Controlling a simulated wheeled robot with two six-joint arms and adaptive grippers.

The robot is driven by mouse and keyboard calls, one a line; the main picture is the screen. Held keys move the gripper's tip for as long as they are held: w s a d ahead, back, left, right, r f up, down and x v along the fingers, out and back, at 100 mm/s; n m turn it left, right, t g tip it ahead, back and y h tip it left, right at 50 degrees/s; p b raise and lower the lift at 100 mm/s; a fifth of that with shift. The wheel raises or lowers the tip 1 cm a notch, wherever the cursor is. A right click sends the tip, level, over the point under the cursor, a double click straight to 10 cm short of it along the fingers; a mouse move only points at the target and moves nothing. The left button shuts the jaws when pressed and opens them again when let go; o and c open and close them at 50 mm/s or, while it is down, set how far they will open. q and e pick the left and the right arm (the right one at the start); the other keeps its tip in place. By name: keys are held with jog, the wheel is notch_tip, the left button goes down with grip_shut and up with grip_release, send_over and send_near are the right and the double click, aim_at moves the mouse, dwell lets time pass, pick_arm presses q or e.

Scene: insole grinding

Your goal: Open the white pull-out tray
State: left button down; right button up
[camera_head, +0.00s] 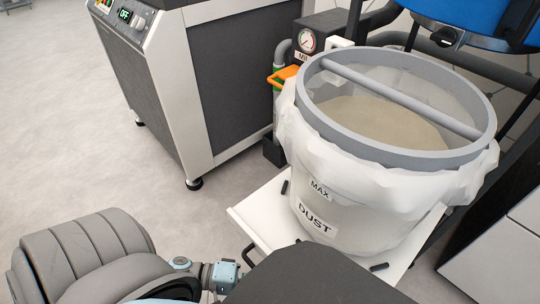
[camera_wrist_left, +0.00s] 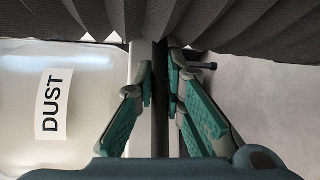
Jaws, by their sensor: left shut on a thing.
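The white pull-out tray (camera_head: 262,226) is under the clear dust bucket (camera_head: 335,215); its near corner and front edge show in the head view. A black handle (camera_head: 248,256) is at its front edge, partly hidden by my arm. In the left wrist view, my left gripper (camera_wrist_left: 160,100) has its teal-padded fingers closed around a narrow bar at the tray front, which seems to be the handle. The bucket with its DUST label (camera_wrist_left: 53,103) is to the left there. Dark ribbed covering hides the upper part of that view. My right gripper is not visible.
A grey and white machine cabinet (camera_head: 180,80) stands at the back left. A pressure gauge (camera_head: 307,41) and an orange valve handle (camera_head: 283,77) are behind the bucket. A white cabinet (camera_head: 500,250) is at the right. The floor (camera_head: 90,150) at left is clear.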

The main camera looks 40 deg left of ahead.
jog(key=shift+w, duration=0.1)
pick_arm(q)
jog(key=c, duration=1.7)
grip_release()
jog(key=shift+o, duration=0.2)
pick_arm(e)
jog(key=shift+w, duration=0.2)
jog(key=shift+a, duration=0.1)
pick_arm(q)
jog(key=v, duration=1.2)
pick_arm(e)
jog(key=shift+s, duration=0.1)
pick_arm(q)
jog(key=shift+s, duration=0.1)
